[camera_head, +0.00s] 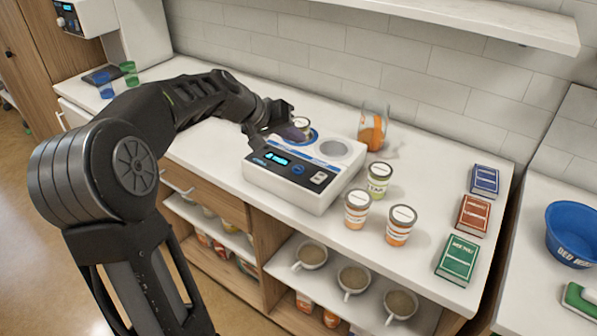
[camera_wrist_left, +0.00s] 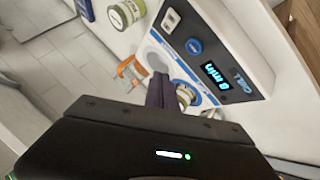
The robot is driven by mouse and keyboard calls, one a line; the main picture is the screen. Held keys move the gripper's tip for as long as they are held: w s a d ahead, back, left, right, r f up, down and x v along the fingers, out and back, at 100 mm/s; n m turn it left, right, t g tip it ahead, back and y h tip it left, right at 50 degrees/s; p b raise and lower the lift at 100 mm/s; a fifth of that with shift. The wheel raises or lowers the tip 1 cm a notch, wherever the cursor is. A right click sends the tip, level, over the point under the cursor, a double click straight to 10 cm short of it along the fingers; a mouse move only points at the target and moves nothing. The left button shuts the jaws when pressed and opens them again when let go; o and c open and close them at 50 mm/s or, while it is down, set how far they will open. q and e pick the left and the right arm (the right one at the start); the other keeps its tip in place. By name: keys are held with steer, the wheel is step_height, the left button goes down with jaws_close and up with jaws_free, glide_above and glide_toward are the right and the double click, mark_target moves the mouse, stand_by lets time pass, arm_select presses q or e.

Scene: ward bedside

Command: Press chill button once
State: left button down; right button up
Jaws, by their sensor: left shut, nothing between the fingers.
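A white chilling appliance (camera_head: 300,197) stands on the counter. Its dark front panel has a lit blue display (camera_head: 276,158), a round blue button (camera_head: 297,169) and a pale rocker switch (camera_head: 319,178). In the left wrist view the display (camera_wrist_left: 218,76) reads "CHILL" with a minutes figure; the blue button (camera_wrist_left: 194,46) is beside it. One blue-ringed well holds a small can (camera_head: 301,123); the other well (camera_head: 333,149) looks empty. My left gripper (camera_head: 297,134) is shut and empty, above the ringed well and behind the panel, apart from the button. Its purple fingers (camera_wrist_left: 161,92) also show in the wrist view.
Several labelled cups (camera_head: 357,208) stand right of the appliance, and an orange-and-clear jug (camera_head: 373,128) behind. Boxes (camera_head: 458,258) lie at the counter's right end. A blue tub (camera_head: 573,234) is farther right. Mugs (camera_head: 311,255) sit on the shelf below.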

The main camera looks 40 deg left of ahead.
arm_select(q)
steer(key=b, duration=0.3)
glide_above(295, 170)
step_height(295, 170, down, 5)
steer(key=shift+f, duration=0.15)
steer(key=shift+f+b, duration=0.55)
steer(key=shift+b, duration=0.15)
steer(key=shift+f, duration=0.1)
stand_by(1.1)
steer(key=shift+f+b, duration=0.35)
steer(key=shift+b, duration=0.25)
steer(key=shift+f+b, duration=0.4)
steer(key=shift+b, duration=0.1)
stand_by(0.5)
steer(key=shift+r, duration=0.15)
steer(key=shift+r+p, duration=0.45)
steer(key=shift+r, duration=0.25)
